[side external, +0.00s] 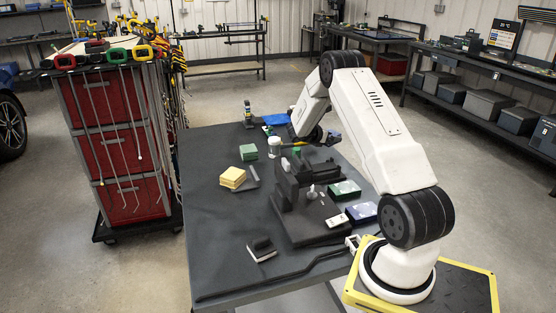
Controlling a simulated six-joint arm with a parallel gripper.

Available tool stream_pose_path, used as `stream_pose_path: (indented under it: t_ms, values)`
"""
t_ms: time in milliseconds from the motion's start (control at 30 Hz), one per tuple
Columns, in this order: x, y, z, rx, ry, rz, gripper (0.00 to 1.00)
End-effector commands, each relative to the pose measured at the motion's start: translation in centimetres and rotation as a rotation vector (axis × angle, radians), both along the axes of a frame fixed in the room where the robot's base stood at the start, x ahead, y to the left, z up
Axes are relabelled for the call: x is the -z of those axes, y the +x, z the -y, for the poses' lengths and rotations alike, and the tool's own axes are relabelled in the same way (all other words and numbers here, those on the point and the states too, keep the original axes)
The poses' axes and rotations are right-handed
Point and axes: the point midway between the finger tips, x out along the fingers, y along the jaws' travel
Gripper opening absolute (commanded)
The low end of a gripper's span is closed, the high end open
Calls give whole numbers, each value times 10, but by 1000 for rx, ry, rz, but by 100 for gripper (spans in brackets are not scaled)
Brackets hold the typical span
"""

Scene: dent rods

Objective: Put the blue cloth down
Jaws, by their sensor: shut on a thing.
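A flat bright blue piece, which looks like the blue cloth (275,119), shows at the far end of the dark table, just left of my arm's wrist. My gripper (327,139) is low over the far part of the table, small and partly hidden by my wrist. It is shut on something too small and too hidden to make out. A small blue-grey bit shows beside its tip.
The table (220,235) holds a dark fixture (310,215) in the middle, a white cup (274,145), a green block (248,152), yellow blocks (232,177) and a black-and-white block (261,249). A long dark rod (280,277) lies near the front edge. The left front is mostly clear.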

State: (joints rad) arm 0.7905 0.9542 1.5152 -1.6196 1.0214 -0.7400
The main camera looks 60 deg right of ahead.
Motion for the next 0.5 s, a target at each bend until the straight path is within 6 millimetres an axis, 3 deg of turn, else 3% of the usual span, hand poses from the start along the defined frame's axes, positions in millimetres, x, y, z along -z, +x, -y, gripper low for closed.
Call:
stream_pose_path:
  t_ms: [500]
  values:
    - [13,7,9,0,0,0,32]
